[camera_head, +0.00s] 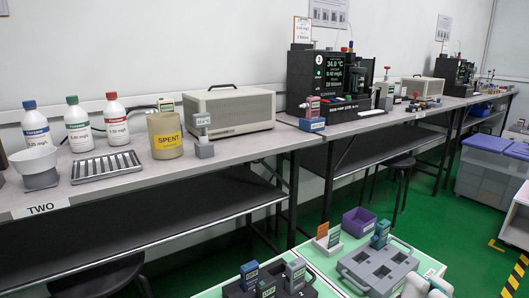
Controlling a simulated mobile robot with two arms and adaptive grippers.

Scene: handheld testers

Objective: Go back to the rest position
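Neither of my grippers shows in the head view. Blue (249,275) and grey (296,274) handheld testers stand in a dark holder at the bottom. Another blue tester (381,234) stands at the back of a grey tray (368,281) with dark recesses. A red-topped tester (312,106) stands in a blue stand on the bench. A pale grey tester (203,126) is upright in a grey stand nearer the left. A pale object (422,287) is cut off by the bottom edge, and I cannot tell what it is.
A long bench (240,148) runs along the wall, with bottles, a yellow SPENT tub (165,142), a beige case (229,111) and a black instrument (322,77). A green-topped surface (325,263) bears a purple bin (358,221). Green floor (450,227) is open at right, near grey crates (487,167).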

